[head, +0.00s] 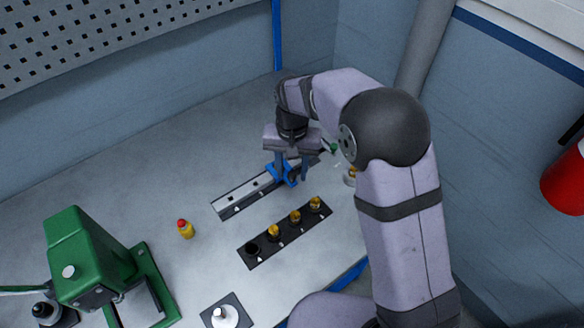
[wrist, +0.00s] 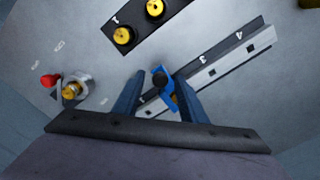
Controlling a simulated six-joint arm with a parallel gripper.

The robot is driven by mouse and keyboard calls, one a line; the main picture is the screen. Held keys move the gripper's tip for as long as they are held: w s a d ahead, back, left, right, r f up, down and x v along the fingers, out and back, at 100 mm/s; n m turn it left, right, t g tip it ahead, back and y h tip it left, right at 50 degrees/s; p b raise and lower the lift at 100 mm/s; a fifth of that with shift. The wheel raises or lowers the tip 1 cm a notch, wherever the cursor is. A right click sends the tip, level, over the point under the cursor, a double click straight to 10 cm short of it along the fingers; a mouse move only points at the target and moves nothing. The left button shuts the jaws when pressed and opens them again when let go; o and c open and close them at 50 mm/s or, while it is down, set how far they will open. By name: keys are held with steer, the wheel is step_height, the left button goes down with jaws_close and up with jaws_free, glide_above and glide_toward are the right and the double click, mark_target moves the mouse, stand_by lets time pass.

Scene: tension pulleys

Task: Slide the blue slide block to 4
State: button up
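In the wrist view the blue block (wrist: 167,88), with a dark round top, lies lower left of the marks 3 and 4 on the rail (wrist: 222,64). The mark at the block is hard to read. My gripper (head: 292,176) is low over the rail. In the wrist view its two dark blue fingers (wrist: 163,82) stand on either side of the block, with small gaps visible. The gripper looks open; the lower finger contact is hidden.
A green press (head: 85,255) is at the far left, a white-topped part (head: 225,317) at the front.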

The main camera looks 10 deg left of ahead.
jaws_close()
steer(key=s+a, duration=1.1)
steer(key=shift+s+a, duration=0.3)
jaws_free()
steer(key=shift+s+a, duration=0.1)
steer(key=shift+r, duration=0.15)
step_height(320, 180, up, 7)
steer(key=b, duration=0.2)
